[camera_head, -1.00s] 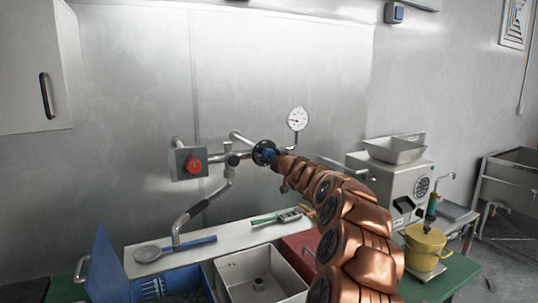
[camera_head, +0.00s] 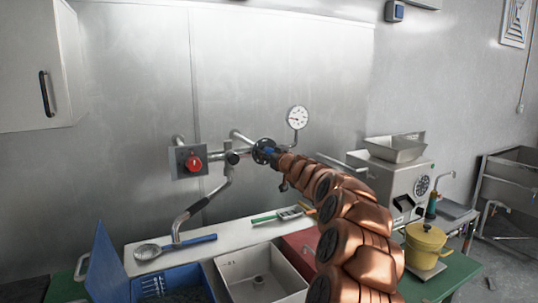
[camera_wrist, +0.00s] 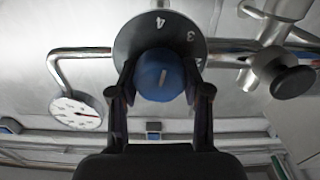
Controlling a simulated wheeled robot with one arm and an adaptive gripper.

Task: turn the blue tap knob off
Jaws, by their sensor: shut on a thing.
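The blue tap knob (camera_wrist: 160,76) is round with a pale mark on its face. It sits in front of a dark numbered dial plate (camera_wrist: 160,30) on the pipe; 3 and 4 are readable. My gripper (camera_wrist: 159,92) is shut on the knob, one finger on each side. In the head view my gripper (camera_head: 277,157) reaches the dark dial plate (camera_head: 264,151) from the right. Only a small bit of blue shows there, and my gripper largely hides the knob.
A red knob (camera_head: 193,162) on a grey box is left of the dial. A pressure gauge (camera_head: 298,117) stands above right. A yellow pot (camera_head: 426,240) and grinder (camera_head: 390,175) are right.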

